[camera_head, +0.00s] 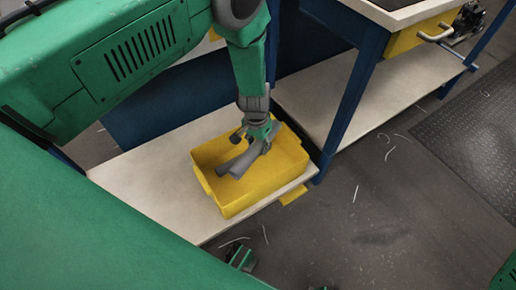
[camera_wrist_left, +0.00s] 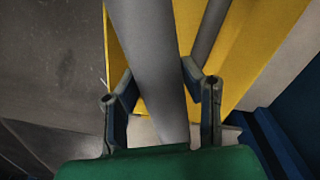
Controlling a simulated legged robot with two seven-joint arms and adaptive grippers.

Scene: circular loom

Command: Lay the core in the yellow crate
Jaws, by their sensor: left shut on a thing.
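The yellow crate (camera_head: 243,204) stands on a pale low shelf. My left gripper (camera_head: 262,136) reaches down from above, over the crate's back part. It is shut on the core (camera_head: 243,161), a grey cylinder held tilted, its lower end inside the crate's outline. In the left wrist view the core (camera_wrist_left: 148,55) runs between the two fingers (camera_wrist_left: 160,85), with the yellow crate (camera_wrist_left: 255,45) behind it. Whether the core touches the crate floor I cannot tell. A second, thinner grey rod (camera_wrist_left: 209,32) shows right of the core. My right gripper is not in view.
The pale shelf (camera_head: 150,185) is bare left of the crate. A blue post (camera_head: 352,100) of the workbench stands right of the crate, with a second shelf (camera_head: 310,95) behind. Floor (camera_head: 400,220) with scattered pale strips lies to the right.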

